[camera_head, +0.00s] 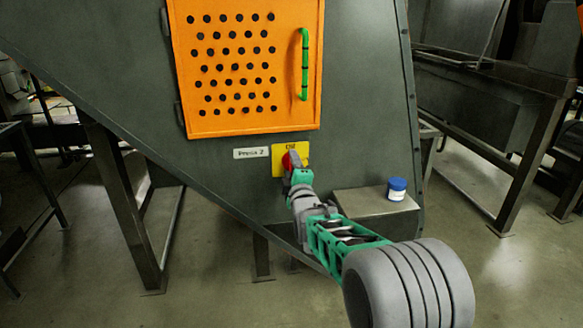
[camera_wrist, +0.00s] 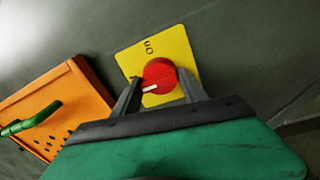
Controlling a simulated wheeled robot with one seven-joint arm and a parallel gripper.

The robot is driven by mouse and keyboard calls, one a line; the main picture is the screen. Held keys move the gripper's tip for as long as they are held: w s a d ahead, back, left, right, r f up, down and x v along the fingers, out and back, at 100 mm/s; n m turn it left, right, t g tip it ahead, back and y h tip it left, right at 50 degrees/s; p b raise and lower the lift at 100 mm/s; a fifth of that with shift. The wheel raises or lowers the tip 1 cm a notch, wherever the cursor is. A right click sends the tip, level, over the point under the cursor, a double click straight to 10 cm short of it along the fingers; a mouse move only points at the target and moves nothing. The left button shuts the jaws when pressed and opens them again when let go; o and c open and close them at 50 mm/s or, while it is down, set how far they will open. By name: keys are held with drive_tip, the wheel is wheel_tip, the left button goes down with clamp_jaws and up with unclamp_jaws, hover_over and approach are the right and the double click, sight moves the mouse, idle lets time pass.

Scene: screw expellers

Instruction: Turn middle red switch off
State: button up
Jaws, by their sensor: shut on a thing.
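A red rotary switch (camera_head: 288,162) sits on a yellow plate (camera_head: 304,151) on the grey machine panel, just below the orange door. In the wrist view the red knob (camera_wrist: 159,75) has a white mark at its lower left, and black lettering shows on the yellow plate (camera_wrist: 135,58) above it. My gripper (camera_wrist: 160,91) has one dark finger on each side of the knob and is shut on it. In the head view my gripper (camera_head: 295,169) covers part of the switch. A label reading "Press 2" (camera_head: 251,153) is left of the plate.
An orange perforated door (camera_head: 215,122) with a green handle (camera_head: 305,65) is above the switch. A metal shelf (camera_head: 350,203) with a blue-lidded jar (camera_head: 396,189) stands to the right, close to my arm. Other machine frames stand at both sides.

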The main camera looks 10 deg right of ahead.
drive_tip(key=shift+a+f, duration=0.15)
drive_tip(key=shift+f, duration=0.2)
drive_tip(key=o, duration=1.3)
drive_tip(key=shift+r, duration=0.2)
drive_tip(key=shift+s, duration=0.1)
drive_tip(key=s+p, duration=0.2)
drive_tip(key=s, duration=0.5)
drive_tip(key=shift+s+f, duration=0.35)
drive_tip(key=shift+f, duration=0.05)
